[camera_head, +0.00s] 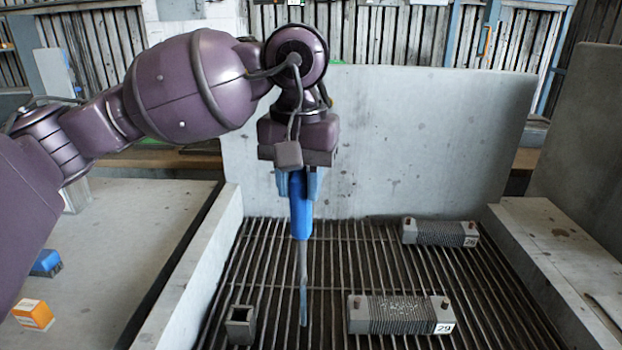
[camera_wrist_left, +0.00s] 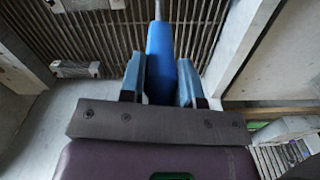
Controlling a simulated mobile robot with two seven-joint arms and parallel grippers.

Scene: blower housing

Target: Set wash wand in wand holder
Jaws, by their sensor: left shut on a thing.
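The wash wand (camera_head: 301,218) has a blue handle and a thin grey shaft that points down over the grate. My left gripper (camera_head: 298,184) is shut on the blue handle near its top and holds the wand upright. In the left wrist view the wand (camera_wrist_left: 161,58) sits between the two blue fingers of my left gripper (camera_wrist_left: 162,85). A small square open-topped grey block (camera_head: 241,325), which looks like the wand holder, stands on the grate at the front left. The wand tip is to the right of it and apart from it. My right gripper is not in view.
The slatted grate (camera_head: 270,270) lies inside a basin with concrete walls. Two finned grey blocks, tagged 29 (camera_head: 395,315) and 26 (camera_head: 438,233), lie on its right part. A blue brush (camera_head: 46,263) and an orange box (camera_head: 33,314) lie on the left ledge.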

